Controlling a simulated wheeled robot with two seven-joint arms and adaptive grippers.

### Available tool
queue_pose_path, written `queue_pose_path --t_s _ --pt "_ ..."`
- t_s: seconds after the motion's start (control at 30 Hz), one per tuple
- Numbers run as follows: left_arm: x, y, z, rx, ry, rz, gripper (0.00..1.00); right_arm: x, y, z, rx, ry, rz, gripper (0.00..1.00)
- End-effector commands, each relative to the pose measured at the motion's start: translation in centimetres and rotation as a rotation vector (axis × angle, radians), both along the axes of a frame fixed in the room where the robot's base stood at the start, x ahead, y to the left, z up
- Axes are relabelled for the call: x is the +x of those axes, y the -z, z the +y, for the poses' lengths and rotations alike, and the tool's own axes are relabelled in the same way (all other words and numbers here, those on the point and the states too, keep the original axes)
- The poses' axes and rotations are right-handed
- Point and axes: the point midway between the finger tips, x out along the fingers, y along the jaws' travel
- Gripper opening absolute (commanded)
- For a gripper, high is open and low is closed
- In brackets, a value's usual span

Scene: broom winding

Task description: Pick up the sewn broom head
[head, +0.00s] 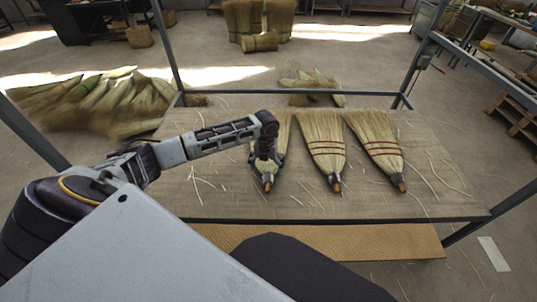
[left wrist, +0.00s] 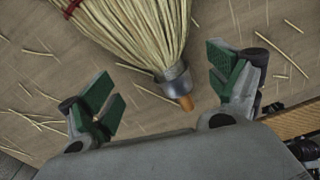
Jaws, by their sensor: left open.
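Three broom heads lie on the wooden table (head: 225,205), bristles pointing away. The left broom head (head: 284,128) is partly hidden by my left arm. The middle broom head (head: 322,140) and the right broom head (head: 372,135) show red stitching lines. My left gripper (head: 267,165) is over the left broom head near its metal collar. In the left wrist view a broom head (left wrist: 145,30) with a metal collar and an orange-brown tip lies between and beyond the open green-padded fingers of the left gripper (left wrist: 165,97). The fingers do not touch it. My right gripper is not in view.
Loose straws are scattered over the table. A metal frame with posts (head: 167,45) stands around the table. A brown ribbed board (head: 350,241) runs along its near edge. Straw bundles (head: 100,100) lie on the floor beyond at left.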

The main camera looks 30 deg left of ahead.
Motion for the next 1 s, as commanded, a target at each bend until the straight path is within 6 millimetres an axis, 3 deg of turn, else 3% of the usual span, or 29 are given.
queue_pose_path --t_s 0.17,0.37,0.6,1.0 --pt "-0.1 1.1 0.0 0.0 0.0 0.002 0.9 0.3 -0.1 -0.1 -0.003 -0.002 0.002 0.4" --pt "-0.1 2.9 -0.2 -0.001 0.001 0.002 0.9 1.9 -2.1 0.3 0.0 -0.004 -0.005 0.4" --pt "-0.2 4.9 -0.1 0.001 0.0 0.001 0.9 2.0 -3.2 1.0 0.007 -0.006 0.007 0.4" --pt "-0.2 5.1 -0.1 0.001 0.001 0.0 0.9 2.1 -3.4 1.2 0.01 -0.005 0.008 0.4"
